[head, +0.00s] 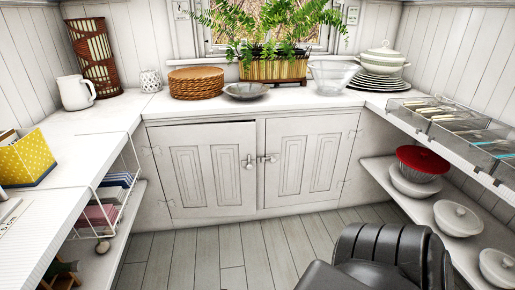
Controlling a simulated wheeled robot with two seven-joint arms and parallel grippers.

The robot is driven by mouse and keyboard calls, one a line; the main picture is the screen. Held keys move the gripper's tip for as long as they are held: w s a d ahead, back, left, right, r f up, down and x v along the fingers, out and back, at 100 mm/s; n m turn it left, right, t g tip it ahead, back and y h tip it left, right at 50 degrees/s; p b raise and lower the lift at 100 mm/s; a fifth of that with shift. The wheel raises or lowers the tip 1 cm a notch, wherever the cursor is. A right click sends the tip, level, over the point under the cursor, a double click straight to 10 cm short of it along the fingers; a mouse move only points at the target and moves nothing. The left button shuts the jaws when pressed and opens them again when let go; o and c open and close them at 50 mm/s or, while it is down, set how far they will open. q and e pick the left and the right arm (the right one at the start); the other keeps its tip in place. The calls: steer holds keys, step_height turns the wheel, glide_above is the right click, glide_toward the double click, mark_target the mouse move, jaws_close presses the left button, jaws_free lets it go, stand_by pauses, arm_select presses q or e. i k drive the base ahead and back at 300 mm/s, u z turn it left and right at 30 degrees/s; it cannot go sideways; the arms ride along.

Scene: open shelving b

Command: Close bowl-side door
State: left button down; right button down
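A white low cabinet faces me with two panelled doors, the left door (211,190) and the right door (303,185). The left door's latch (248,162) and the right door's latch (266,159) are near the middle post. The right door looks flush with the frame. The left door may stand slightly out of its frame; the gap is too small to tell. A shallow grey bowl (245,91) sits on the counter above the left door. A clear glass bowl (333,75) sits above the right door. Neither of my grippers is in view.
The plank floor (220,255) before the doors is clear. A black ribbed part of mine fills the lower right. Side shelves flank the floor, with a wire basket (110,210) at left and lidded white dishes (457,217) at right.

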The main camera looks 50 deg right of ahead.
mark_target(203, 171)
steer(key=k, duration=1.25)
steer(key=z, duration=0.85)
steer(key=i, duration=1.7)
steer(key=u, duration=0.65)
